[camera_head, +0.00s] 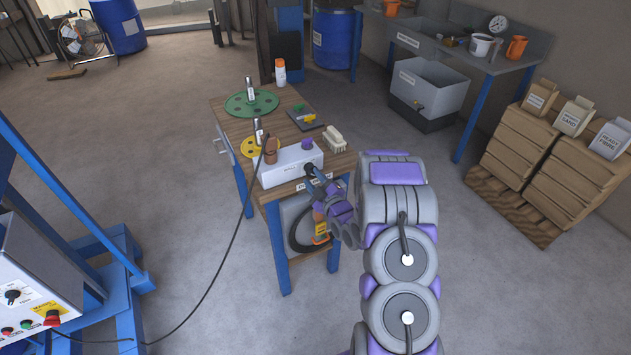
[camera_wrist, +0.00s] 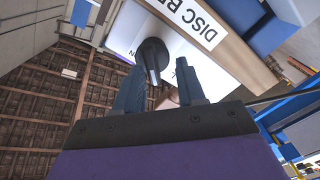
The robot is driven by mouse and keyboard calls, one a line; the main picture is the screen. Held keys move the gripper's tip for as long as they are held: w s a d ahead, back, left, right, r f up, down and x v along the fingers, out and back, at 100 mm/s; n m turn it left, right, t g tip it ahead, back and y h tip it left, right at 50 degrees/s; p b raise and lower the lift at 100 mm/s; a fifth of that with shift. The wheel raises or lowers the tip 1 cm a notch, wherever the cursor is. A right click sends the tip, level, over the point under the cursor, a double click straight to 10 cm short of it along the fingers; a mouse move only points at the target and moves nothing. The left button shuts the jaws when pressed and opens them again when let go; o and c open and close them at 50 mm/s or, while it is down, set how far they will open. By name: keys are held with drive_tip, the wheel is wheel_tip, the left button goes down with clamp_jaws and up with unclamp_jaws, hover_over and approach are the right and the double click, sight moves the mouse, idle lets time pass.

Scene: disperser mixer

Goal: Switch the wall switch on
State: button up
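A white switch box (camera_head: 285,166) with faint lettering stands at the near end of the wooden table. A black rotary knob (camera_head: 309,168) is on its near face, towards the right. The knob (camera_wrist: 152,52) also shows in the wrist view, with its handle pointing down in the picture. My gripper (camera_head: 319,178) is at the knob's face. In the wrist view my gripper (camera_wrist: 159,72) is open, with one finger on each side of the knob's handle. I cannot tell whether either finger touches it. The knob's set position is hard to read.
A black cable (camera_head: 218,268) runs to a control panel (camera_head: 22,290). The floor between is clear.

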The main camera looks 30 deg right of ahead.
drive_tip(key=shift+d+f, duration=0.15)
drive_tip(key=shift+d, duration=0.7)
drive_tip(key=c, duration=0.3)
drive_tip(key=shift+d, duration=0.1)
drive_tip(key=shift+c, duration=1.7)
drive_tip(key=shift+a, duration=0.45)
clamp_jaws()
